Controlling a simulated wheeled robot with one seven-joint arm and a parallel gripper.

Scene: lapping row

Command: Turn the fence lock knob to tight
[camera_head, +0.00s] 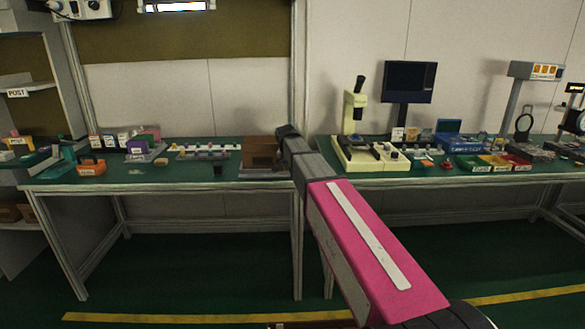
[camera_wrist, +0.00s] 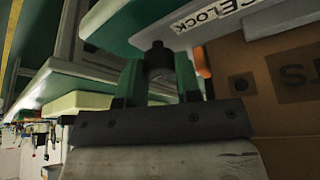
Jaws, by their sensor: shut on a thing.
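The fence lock knob (camera_wrist: 158,57) is a dark round knob in the wrist view, seated between the two fingers of my gripper (camera_wrist: 158,75). The green-sided fingers are shut on it. A white label (camera_wrist: 212,12) beside it shows only part of its lettering, "CE LOCK". No pointer or tight mark on the knob is readable, so its turn position cannot be told. In the head view the end of my arm reaches the brown fixture (camera_head: 261,153) at the right end of the left bench. The knob and fingertips are hidden there.
The brown face with large dark letters (camera_wrist: 296,78) is close beside my gripper, with an orange part (camera_wrist: 202,62) near it. The left bench (camera_head: 120,178) carries small bins and parts. The right bench (camera_head: 400,173) holds a microscope (camera_head: 354,108) and dark monitor (camera_head: 409,80).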

